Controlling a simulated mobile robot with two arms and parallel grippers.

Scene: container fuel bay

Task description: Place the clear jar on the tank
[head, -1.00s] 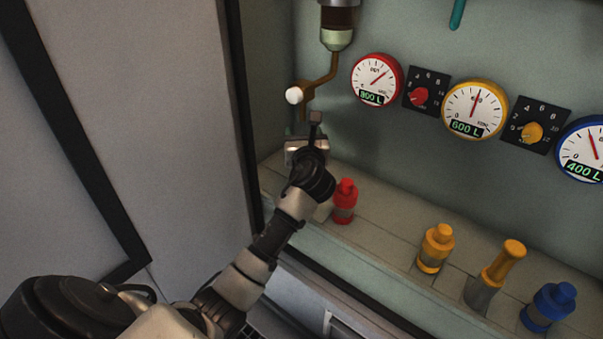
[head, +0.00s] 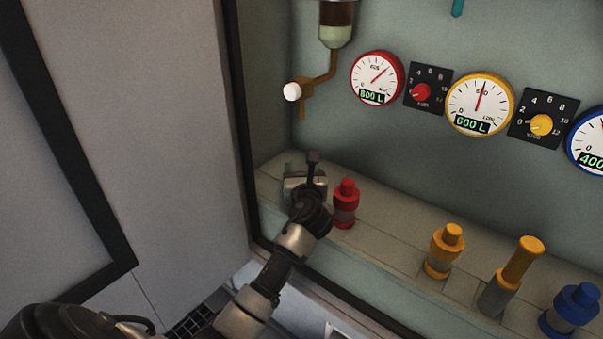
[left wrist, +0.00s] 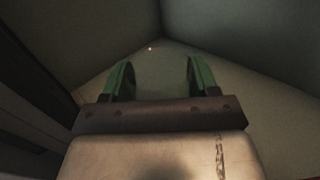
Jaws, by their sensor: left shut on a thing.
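My left gripper (head: 302,170) is low in the back left corner of the bay, near the shelf and left of the red-capped fitting. Its green fingers also show in the left wrist view (left wrist: 158,78). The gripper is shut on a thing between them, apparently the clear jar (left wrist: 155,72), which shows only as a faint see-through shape. In the head view the jar is hidden or too faint to make out. A vessel with dark brown contents (head: 338,16), apparently the tank, is on the wall above and is cut off by the top edge. My right gripper is not in view.
A bronze pipe with a white knob (head: 292,92) hangs below the vessel. A red fitting (head: 345,203), yellow fittings (head: 443,252) and a blue fitting (head: 569,309) stand along the shelf (head: 385,232). Gauges and dials line the back wall. A grey panel (head: 140,130) bounds the left.

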